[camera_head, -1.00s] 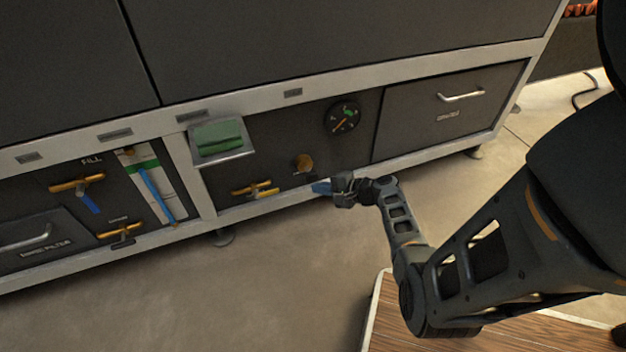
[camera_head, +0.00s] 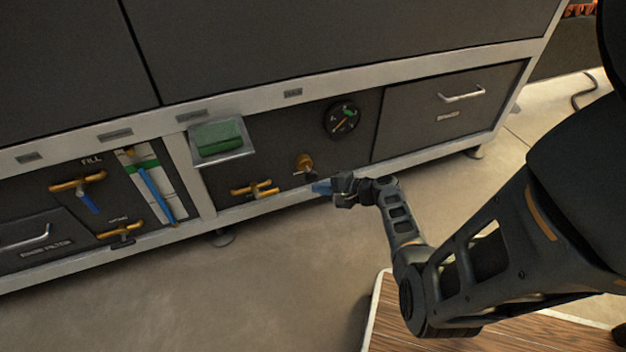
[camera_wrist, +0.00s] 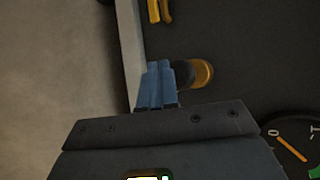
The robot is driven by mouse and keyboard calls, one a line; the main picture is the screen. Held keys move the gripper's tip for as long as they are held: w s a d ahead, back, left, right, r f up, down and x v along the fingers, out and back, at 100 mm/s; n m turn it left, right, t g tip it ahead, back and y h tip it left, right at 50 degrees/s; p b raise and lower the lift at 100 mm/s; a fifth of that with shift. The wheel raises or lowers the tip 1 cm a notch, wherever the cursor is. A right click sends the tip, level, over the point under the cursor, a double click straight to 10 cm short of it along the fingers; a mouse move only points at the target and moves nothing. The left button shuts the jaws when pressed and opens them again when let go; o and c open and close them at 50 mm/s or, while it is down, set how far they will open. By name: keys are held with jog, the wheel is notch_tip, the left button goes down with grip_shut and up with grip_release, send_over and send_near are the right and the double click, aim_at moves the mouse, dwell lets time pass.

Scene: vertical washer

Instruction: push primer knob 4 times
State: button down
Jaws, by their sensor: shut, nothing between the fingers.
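The primer knob (camera_head: 304,162), a brass collar with a dark end, is on the dark lower panel, left of and below the round gauge. It also shows in the wrist view (camera_wrist: 202,73), with its dark part facing the fingers. My gripper (camera_head: 321,187) is low in front of the panel, just below and right of the knob in the head view. In the wrist view its blue fingers (camera_wrist: 157,70) are together and empty, with their tips beside the knob's dark end. I cannot tell whether they touch it.
A round gauge (camera_head: 342,119) is above right of the knob. A yellow valve handle (camera_head: 255,189) is to its left, below a tray holding a green block (camera_head: 217,138). A drawer handle (camera_head: 461,94) is at right. Open floor lies in front.

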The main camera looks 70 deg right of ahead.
aim_at(314, 178)
jog(key=shift+w+d, duration=0.1)
jog(key=shift+d, duration=0.05)
jog(key=shift+w+d, duration=0.2)
jog(key=shift+w+d+b, duration=0.9)
jog(key=shift+w+d, duration=0.1)
jog(key=shift+d, duration=0.25)
dwell(2.2)
jog(key=shift+a+r, duration=0.1)
jog(key=shift+s+a+p, duration=0.45)
jog(key=shift+s+a, duration=0.15)
jog(key=shift+s+a+p, duration=0.35)
jog(key=shift+s+a, duration=0.35)
jog(key=shift+a, duration=0.15)
jog(key=shift+s+a+p, duration=0.8)
jog(key=shift+s+a, duration=0.8)
jog(key=shift+a, duration=0.3)
dwell(0.8)
